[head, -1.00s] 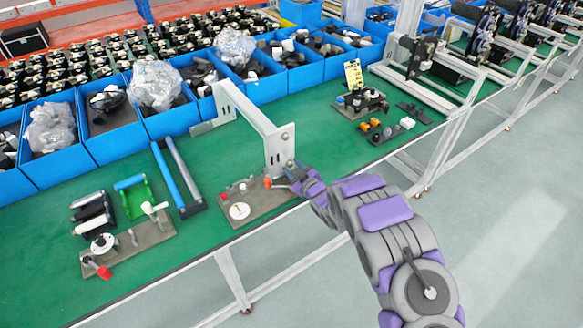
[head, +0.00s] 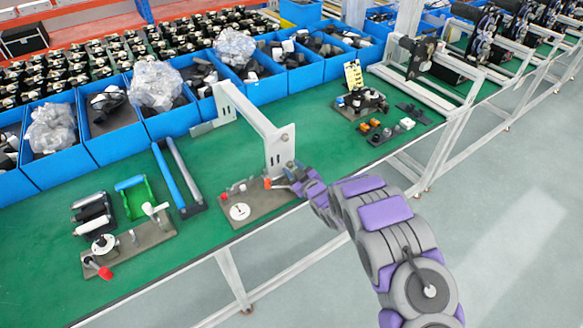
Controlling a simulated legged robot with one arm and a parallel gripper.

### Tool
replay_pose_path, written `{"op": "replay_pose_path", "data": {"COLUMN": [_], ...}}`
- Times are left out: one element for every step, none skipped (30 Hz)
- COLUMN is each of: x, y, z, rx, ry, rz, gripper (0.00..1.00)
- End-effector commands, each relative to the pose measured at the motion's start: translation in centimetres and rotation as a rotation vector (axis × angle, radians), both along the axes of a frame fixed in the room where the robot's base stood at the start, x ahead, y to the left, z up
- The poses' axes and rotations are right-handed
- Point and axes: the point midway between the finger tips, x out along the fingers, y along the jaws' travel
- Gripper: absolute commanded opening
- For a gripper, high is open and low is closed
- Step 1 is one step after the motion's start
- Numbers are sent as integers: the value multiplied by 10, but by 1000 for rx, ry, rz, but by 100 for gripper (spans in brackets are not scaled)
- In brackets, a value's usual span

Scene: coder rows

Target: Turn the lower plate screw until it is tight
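A white metal bracket (head: 278,148) stands on the green bench, with its near upright plate by the front edge. My gripper (head: 287,180) is at the foot of that plate. A small orange-red part (head: 268,183) shows at its tip. The lower plate screw is too small, or hidden by my gripper, to make out. Whether the fingers touch or hold anything cannot be told. A small round mark (head: 285,137) shows high on the plate. A flat grey fixture base (head: 256,207) with a white dial (head: 239,211) lies beside the plate.
Blue bins (head: 97,143) with parts and plastic bags line the back of the bench. Blue and grey bars (head: 176,178) and another fixture (head: 128,243) lie left. Green surface (head: 325,132) between is clear.

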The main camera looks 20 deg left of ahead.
Motion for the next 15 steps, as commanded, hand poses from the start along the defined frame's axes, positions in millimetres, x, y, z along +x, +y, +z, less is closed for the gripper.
{"op": "replay_pose_path", "data": {"x": [0,0,0,0,0,-1,-1,-2,-3,-4,-5,-7,-8,-9,-11], "y": [0,0,0,0,0,-1,-1,-2,-4,-5,-7,-9,-11,-12,-15], "z": [0,0,0,0,0,0,0,-1,-1,-1,-1,-1,0,0,0], "rx": [0,0,0,0,0,-1,-1,-1,-1,-1,-1,0,0,0,0], "ry": [0,0,0,0,0,1,1,1,2,2,2,1,1,1,1], "rz": [0,0,0,0,0,0,0,0,-1,-1,-1,-1,-1,-1,-1], "gripper": [40,40,40,40,40,40,40,40,40,40,40,40,40,40,40]}}
